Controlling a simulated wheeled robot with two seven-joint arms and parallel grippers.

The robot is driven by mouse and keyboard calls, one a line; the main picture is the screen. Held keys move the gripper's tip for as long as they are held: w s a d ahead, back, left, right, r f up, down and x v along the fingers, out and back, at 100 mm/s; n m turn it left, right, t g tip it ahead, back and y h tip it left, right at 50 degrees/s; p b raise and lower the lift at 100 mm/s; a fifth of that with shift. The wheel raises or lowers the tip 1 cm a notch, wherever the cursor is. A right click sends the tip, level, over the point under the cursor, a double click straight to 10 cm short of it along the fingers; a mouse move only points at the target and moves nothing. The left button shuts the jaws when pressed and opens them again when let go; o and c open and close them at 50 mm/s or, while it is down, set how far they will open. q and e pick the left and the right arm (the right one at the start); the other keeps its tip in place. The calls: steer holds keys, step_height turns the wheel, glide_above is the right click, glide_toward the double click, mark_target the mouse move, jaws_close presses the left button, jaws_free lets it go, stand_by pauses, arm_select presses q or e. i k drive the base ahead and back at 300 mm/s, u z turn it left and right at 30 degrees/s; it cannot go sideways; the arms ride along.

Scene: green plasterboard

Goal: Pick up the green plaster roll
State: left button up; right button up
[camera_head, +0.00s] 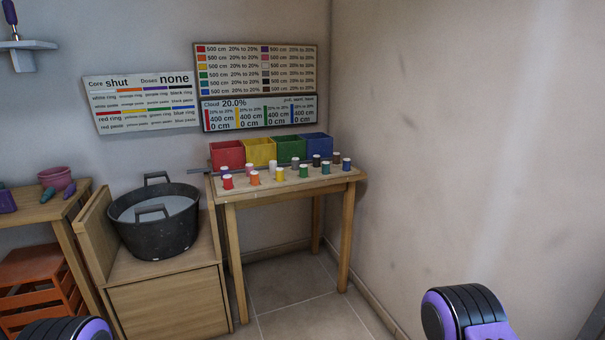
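A small green roll (304,171) with a pale top stands upright in the front row of rolls on the wooden table (290,189) at the back. Just right of it stands a darker roll (325,168), whose colour is hard to tell at this size. A yellow roll (279,174) stands to its left. Neither gripper's fingers show. Only rounded purple and black parts of my arms show at the bottom left and bottom right, well in front of the table.
Red (227,155), yellow (260,152), green (290,149) and blue (317,147) boxes stand behind the rolls. A black tub (154,230) sits on a wooden cabinet (171,300) left of the table. A wall closes the right side. Tiled floor before the table is clear.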

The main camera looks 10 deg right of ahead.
mark_target(304, 168)
steer(key=u, duration=0.15)
steer(key=i, duration=2.3)
steer(key=z, duration=0.3)
